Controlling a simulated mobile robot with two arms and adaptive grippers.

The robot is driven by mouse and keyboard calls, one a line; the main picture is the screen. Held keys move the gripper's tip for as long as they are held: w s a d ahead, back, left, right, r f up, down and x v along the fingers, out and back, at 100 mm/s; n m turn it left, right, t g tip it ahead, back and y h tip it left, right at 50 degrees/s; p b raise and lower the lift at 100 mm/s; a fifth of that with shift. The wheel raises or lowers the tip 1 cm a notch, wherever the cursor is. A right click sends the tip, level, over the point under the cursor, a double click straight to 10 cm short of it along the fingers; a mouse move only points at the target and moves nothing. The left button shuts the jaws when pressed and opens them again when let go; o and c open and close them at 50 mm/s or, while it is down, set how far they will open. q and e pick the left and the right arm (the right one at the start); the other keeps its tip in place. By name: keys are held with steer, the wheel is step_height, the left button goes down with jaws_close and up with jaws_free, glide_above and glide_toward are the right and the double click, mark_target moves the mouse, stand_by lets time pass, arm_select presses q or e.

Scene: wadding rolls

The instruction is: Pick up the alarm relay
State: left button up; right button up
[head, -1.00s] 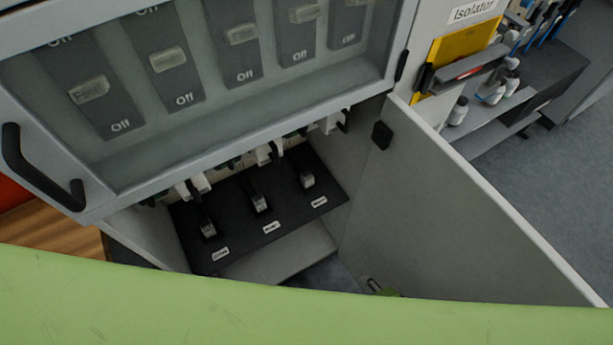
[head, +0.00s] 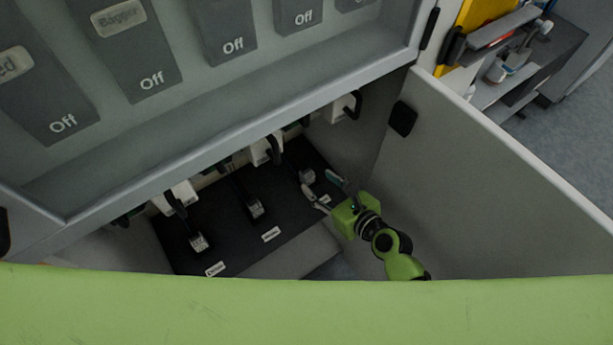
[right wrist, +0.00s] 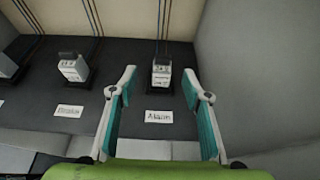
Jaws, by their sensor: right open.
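The alarm relay (right wrist: 161,73) is a small grey-white block in a dark socket, above a white label reading "Alarm" in the right wrist view. In the head view the relay (head: 307,176) is the rightmost of three on the black shelf. My right gripper (right wrist: 163,82) is open and empty, its teal-padded fingers on either side of the relay's line, with the relay ahead between the tips. In the head view my right gripper (head: 322,187) reaches in from the right, close to the relay. I cannot tell contact. My left gripper is not in view.
Two similar relays (head: 254,207) (head: 197,241) stand to the left on the black shelf (head: 228,230). The cabinet's switch panel (head: 200,130) overhangs the shelf. A grey side panel (head: 490,190) bounds the space on the right. Thin cables (right wrist: 94,22) rise behind the relays.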

mark_target(307, 170)
steer(key=x, duration=0.4)
steer(key=b+x, duration=0.1)
steer(key=x, duration=0.3)
steer(key=shift+w+d+r, duration=0.15)
steer(key=shift+d+r, duration=0.05)
steer(key=shift+r, duration=0.05)
steer(key=c, duration=1.2)
